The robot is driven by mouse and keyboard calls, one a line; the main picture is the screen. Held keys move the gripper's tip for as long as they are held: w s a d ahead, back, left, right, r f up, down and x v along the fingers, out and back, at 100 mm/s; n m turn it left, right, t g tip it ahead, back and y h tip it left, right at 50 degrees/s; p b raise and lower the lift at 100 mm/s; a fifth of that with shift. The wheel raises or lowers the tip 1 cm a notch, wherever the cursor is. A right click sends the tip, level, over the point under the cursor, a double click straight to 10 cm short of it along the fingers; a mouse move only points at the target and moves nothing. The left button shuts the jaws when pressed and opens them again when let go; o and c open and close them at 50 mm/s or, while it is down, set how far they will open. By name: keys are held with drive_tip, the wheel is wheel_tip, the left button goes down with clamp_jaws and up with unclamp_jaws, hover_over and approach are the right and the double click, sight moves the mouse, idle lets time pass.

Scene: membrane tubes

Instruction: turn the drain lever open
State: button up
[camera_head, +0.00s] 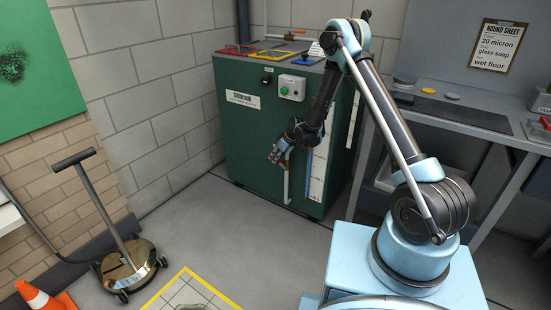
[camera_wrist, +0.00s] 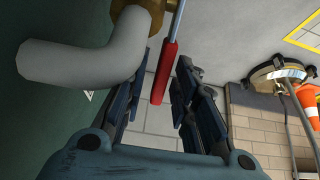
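The drain lever has a red grip (camera_wrist: 166,72) on a thin metal rod, joined to a brass valve body (camera_wrist: 143,14) at the top of the wrist view. A pale pipe elbow (camera_wrist: 80,64) comes from the valve to the left. My gripper (camera_wrist: 172,58) is open, with one dark finger on each side of the red grip. In the head view my gripper (camera_head: 277,154) is low at the front of the green cabinet (camera_head: 248,135), and the lever is hidden there.
A vertical pale pipe (camera_head: 286,182) runs down the cabinet front, beside a white gauge strip (camera_head: 308,176). A control box (camera_head: 292,88) is above. A grey bench (camera_head: 450,112) stands right. A brass floor machine (camera_head: 128,264) and an orange cone (camera_head: 42,300) stand left.

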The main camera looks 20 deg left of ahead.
sight(279, 161)
idle(0.3)
drive_tip(key=v, duration=0.8)
idle(0.5)
drive_tip(key=shift+w+a+f+h, duration=0.1)
drive_tip(key=shift+a+f+h, duration=0.15)
drive_tip(key=shift+a, duration=0.2)
drive_tip(key=shift+w+a+f+h, duration=0.15)
drive_tip(key=shift+a+h, duration=0.1)
drive_tip(key=shift+a, duration=0.25)
drive_tip(key=shift+a+f+h, duration=0.25)
drive_tip(key=shift+a+h, duration=0.05)
drive_tip(key=shift+x, duration=3.6)
drive_tip(key=shift+s, duration=0.1)
drive_tip(key=shift+c, duration=0.6)
clamp_jaws()
